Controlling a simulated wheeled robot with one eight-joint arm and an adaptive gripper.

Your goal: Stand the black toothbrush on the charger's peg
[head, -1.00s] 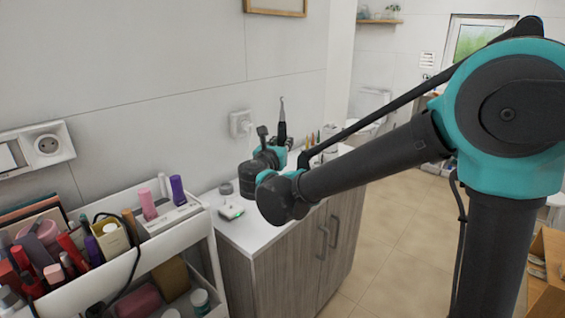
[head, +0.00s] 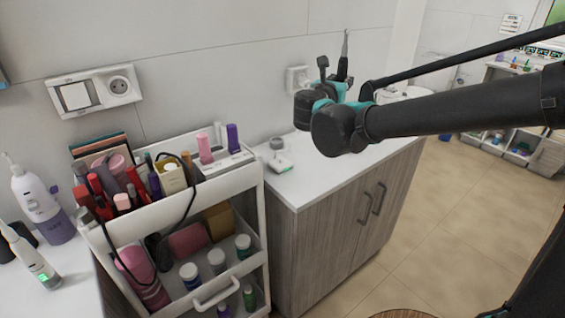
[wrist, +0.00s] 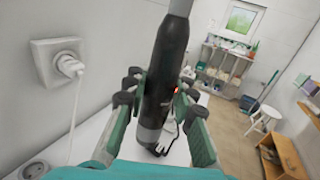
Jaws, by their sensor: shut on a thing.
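The black toothbrush (head: 344,58) stands roughly upright in my gripper (head: 340,82), its thin grey neck pointing up. In the wrist view the toothbrush's dark body (wrist: 167,65) sits between the two finger pairs of my gripper (wrist: 158,92), which is shut on it. The toothbrush is held above the white counter, near the wall. A small white device (head: 281,164) and a round grey piece (head: 277,143) lie on the counter, left of and below my gripper. I cannot tell which is the charger, and no peg is clear.
A wall outlet with a white plug (wrist: 68,66) and hanging cord is left of the gripper. A white cart (head: 215,290) full of cosmetics stands left of the counter (head: 330,165). A white toothbrush (head: 32,258) and a water flosser (head: 42,205) are at far left.

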